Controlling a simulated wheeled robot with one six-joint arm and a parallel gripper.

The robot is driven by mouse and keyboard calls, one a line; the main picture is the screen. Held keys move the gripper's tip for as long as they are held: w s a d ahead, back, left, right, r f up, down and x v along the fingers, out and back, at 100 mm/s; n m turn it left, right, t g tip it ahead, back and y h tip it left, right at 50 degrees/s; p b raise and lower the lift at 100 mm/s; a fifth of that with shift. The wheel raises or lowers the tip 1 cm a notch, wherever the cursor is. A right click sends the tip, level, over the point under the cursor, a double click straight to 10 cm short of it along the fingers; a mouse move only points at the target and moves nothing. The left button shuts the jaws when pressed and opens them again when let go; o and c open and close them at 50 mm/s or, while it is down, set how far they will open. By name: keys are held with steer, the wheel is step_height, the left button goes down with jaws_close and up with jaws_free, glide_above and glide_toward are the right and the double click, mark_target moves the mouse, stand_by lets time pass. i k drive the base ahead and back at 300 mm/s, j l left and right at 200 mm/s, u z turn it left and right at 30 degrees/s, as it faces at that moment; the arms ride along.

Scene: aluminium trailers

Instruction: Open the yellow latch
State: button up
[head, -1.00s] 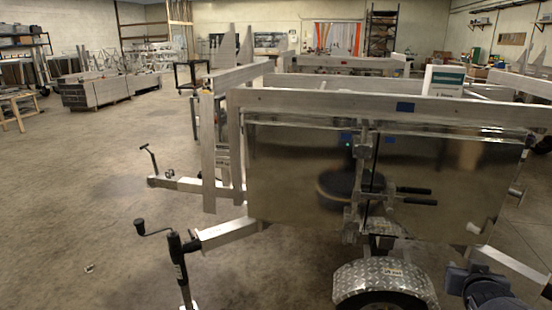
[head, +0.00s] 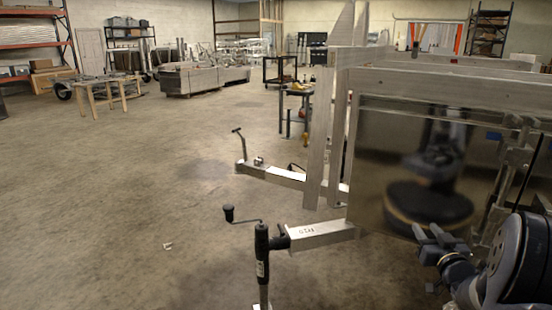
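I cannot make out a yellow latch in the head view. The nearest aluminium trailer (head: 400,82) stands at the right, with a shiny side panel (head: 385,150) that mirrors a dark round-based shape. Upright metal latch hardware (head: 513,165) shows at the panel's right end, partly cut off by the frame and my arm. My gripper (head: 437,232) is at the lower right, in front of the panel's lower part. Its dark fingers look apart, with nothing seen between them.
A trailer tongue (head: 322,234) with a crank jack (head: 262,255) juts left near me. A second tongue (head: 275,173) lies behind it. Open concrete floor (head: 120,210) fills the left. A wooden table (head: 100,85) and stacked metal panels (head: 203,80) stand farther back.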

mark_target(305, 136)
steer(key=i+j+u, duration=0.2)
steer(key=u, duration=0.25)
steer(key=i+j+u, duration=0.25)
steer(key=u, duration=0.2)
steer(key=i+u, duration=0.6)
steer(key=u, duration=0.25)
steer(key=i+j+z, duration=0.15)
steer(key=i, duration=0.3)
steer(key=i+z, duration=0.2)
steer(key=i, duration=0.3)
steer(key=i+j+z, duration=0.15)
steer(key=i+j, duration=0.15)
steer(key=i, duration=0.15)
steer(key=i+l+z, duration=0.15)
steer(key=z, duration=0.3)
steer(key=i+z, duration=0.25)
steer(key=z, duration=0.25)
steer(key=i+z, duration=0.25)
steer(key=z, duration=0.2)
steer(key=i+j+z, duration=0.15)
steer(key=z, duration=0.3)
steer(key=i+j+z, duration=0.1)
steer(key=i+z, duration=0.25)
